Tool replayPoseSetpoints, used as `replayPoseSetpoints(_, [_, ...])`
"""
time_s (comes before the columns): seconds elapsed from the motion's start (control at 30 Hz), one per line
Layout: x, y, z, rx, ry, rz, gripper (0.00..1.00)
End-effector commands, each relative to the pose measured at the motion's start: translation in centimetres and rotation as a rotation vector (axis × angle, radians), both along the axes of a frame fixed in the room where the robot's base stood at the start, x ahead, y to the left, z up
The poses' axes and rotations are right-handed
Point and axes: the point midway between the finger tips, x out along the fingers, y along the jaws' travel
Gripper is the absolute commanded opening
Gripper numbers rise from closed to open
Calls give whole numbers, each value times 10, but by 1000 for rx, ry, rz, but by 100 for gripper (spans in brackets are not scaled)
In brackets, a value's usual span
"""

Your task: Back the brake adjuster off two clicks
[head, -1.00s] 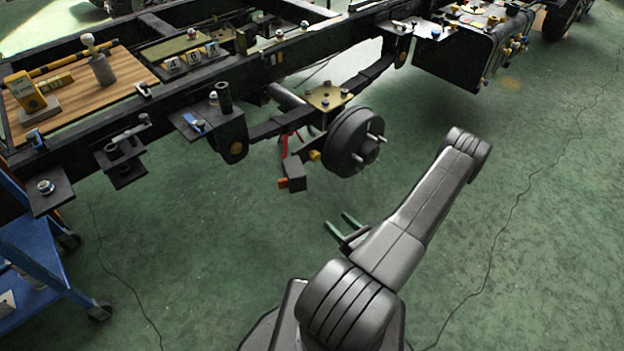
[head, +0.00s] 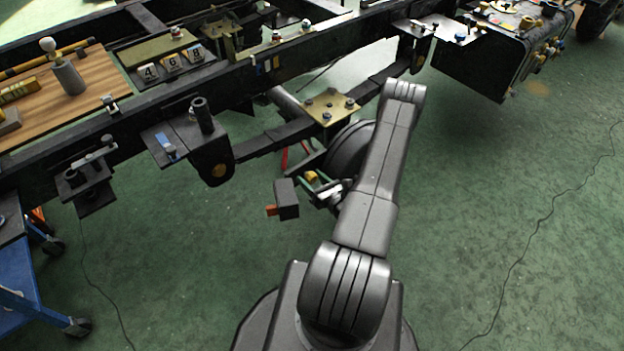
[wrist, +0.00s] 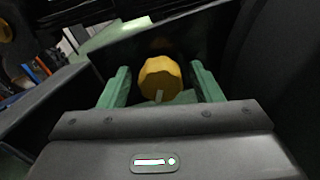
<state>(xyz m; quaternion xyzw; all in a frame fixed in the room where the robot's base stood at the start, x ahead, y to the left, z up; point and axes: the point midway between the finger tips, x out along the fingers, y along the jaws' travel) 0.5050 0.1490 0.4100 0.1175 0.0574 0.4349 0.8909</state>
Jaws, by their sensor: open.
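The brake adjuster appears as a yellow faceted knob (wrist: 160,78) with a pale mark on its lower face in the wrist view. It also shows as a small yellow spot (head: 312,176) beside the brake drum in the head view. My gripper (wrist: 160,88) is open, with one green finger on each side of the knob and a visible gap at both sides. In the head view my gripper (head: 322,187) is partly hidden by my arm. The brake drum (head: 347,150) is mostly covered by my arm.
A dark box with an orange end (head: 287,199) hangs just left of my gripper. A brass plate with bolts (head: 328,106) sits above, on the axle. The chassis rail (head: 250,80) crosses behind. A blue cart (head: 30,310) stands at lower left.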

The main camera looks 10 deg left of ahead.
Motion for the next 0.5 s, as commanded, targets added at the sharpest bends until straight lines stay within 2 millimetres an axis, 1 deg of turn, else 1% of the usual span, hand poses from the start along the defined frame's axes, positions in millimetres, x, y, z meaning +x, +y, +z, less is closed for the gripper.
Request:
replayPoseSetpoints(0.27, [1,1,0,0,0,0,59])
replayPoseSetpoints(0.3, [1,1,0,0,0,0,51])
replayPoseSetpoints(0.37, [1,1,0,0,0,0,39])
replayPoseSetpoints(0.4, [1,1,0,0,0,0,31])
replayPoseSetpoints(0.5, [1,1,0,0,0,0,14])
